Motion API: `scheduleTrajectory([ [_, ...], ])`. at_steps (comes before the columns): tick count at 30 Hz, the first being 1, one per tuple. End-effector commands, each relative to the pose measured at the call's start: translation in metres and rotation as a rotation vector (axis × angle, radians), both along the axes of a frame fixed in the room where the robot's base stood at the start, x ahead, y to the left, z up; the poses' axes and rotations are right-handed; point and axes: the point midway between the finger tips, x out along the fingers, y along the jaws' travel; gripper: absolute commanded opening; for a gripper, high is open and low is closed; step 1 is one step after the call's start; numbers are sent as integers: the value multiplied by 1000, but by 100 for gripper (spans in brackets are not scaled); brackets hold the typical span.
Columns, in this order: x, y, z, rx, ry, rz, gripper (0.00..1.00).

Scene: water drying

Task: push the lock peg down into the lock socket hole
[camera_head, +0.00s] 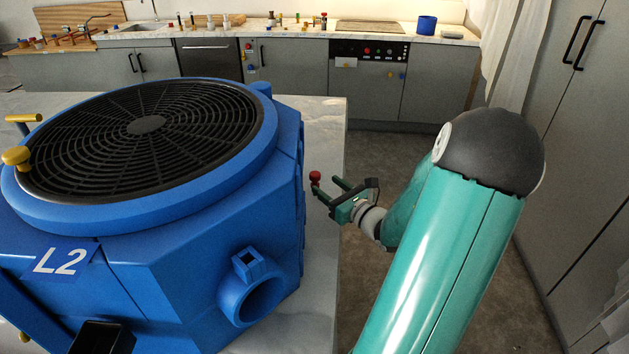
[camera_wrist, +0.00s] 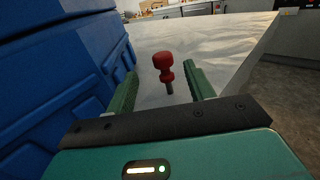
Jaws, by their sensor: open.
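The red lock peg (camera_head: 315,178) has a round knob head and a thinner shaft. In the wrist view the peg (camera_wrist: 163,62) shows between the two green fingers, near their tips, with its head up and its shaft slightly tilted. My gripper (camera_head: 327,188) is open, with gaps visible between the peg and both fingers in the wrist view. Whether the peg stands on the table or in something is unclear. A blue spout (camera_head: 250,300) with a small square socket (camera_head: 246,261) on top sticks out of the blue machine, left of and nearer than my gripper; I cannot tell whether this is the lock socket.
The large blue machine (camera_head: 190,270) with a black round grille (camera_head: 146,125) fills the left; its blue side (camera_wrist: 60,80) is close to my left finger. Counters stand behind, across open floor.

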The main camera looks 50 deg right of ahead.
Motion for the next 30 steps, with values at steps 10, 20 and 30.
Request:
scheduleTrajectory([
  [10,45,-8,-3,0,0,0,53],
  [20,45,-8,-3,-1,0,0,28],
  [30,44,-8,-3,-1,0,0,6],
])
